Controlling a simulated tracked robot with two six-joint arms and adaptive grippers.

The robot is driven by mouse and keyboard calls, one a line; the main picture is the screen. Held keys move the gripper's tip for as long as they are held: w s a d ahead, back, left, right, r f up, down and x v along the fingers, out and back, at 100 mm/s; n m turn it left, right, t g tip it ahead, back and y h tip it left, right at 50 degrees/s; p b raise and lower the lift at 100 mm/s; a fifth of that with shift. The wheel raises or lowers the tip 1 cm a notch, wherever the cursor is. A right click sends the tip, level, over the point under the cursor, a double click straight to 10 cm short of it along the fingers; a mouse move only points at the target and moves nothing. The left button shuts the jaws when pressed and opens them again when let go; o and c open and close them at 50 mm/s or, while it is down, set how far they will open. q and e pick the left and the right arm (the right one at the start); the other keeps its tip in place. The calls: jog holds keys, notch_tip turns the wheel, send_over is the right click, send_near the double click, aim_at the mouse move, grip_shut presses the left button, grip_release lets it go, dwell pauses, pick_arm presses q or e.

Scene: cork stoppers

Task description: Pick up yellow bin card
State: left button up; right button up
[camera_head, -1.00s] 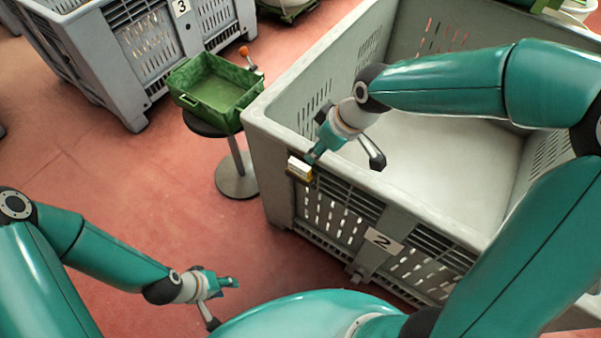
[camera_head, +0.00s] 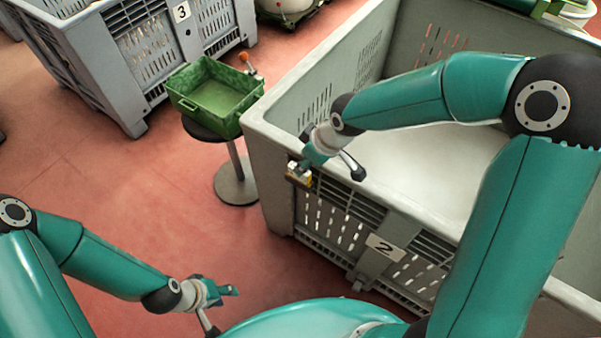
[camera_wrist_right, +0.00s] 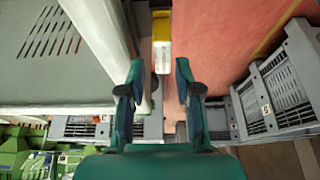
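The yellow bin card (camera_head: 300,179) is a small yellow and white piece on the outside of the grey bin marked 2, near its left corner just below the rim. My left gripper (camera_head: 220,305) is low at the lower left, fingers apart and empty, far from the card.
The grey bin 2 (camera_head: 262,140) holds a pale white fill, and its rim runs close beside my right gripper. A green tray (camera_head: 215,95) sits on a round stand left of the bin. Another grey bin marked 3 (camera_head: 90,60) stands behind. The red floor at left is open.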

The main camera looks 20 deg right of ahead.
jog(key=x, duration=0.5)
jog(key=shift+s, duration=0.15)
grip_shut()
jog(key=shift+r, duration=0.1)
